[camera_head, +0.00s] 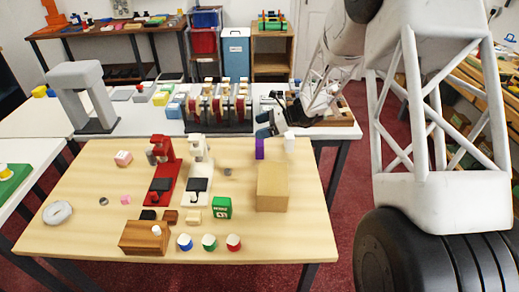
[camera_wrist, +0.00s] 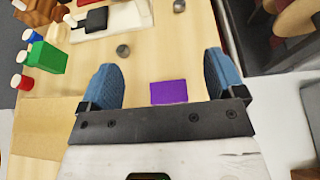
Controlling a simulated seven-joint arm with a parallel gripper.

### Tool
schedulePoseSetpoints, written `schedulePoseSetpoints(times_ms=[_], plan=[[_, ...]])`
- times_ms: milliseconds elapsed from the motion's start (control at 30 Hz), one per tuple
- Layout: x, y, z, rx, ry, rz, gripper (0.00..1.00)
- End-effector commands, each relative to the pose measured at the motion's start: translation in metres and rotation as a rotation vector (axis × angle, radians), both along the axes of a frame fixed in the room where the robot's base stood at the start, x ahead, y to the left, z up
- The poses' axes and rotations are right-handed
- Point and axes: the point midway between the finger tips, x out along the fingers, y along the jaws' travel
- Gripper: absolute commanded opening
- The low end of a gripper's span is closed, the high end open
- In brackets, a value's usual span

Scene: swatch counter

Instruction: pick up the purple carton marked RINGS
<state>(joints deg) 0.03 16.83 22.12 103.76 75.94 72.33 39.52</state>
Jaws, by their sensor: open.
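The purple carton (camera_head: 259,149) stands upright near the back edge of the wooden table, right of centre. I cannot read any marking on it. In the wrist view its purple face (camera_wrist: 169,92) lies between my two blue fingers, nearer the gripper's dark crossbar. My gripper (camera_wrist: 160,75) is open, with bare space on both sides of the carton. In the head view my gripper (camera_head: 268,126) hangs just above and behind the carton. I cannot tell the exact height gap.
A small white item (camera_head: 290,142) stands right of the carton. A tan box (camera_head: 272,188) is in front, and a green box (camera_head: 222,208) lies front left. White and red stands (camera_head: 163,175) are to the left. A grey knob (camera_head: 228,171) sits on clear wood between.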

Motion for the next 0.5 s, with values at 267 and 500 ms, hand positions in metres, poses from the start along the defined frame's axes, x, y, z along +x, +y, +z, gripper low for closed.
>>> schedulePoseSetpoints(times_ms=[267, 500], plan=[[0.0, 0.0, -0.005, -0.001, 0.0, 0.001, 0.88], [0.0, 0.0, -0.027, -0.001, 0.001, 0.0, 0.88]])
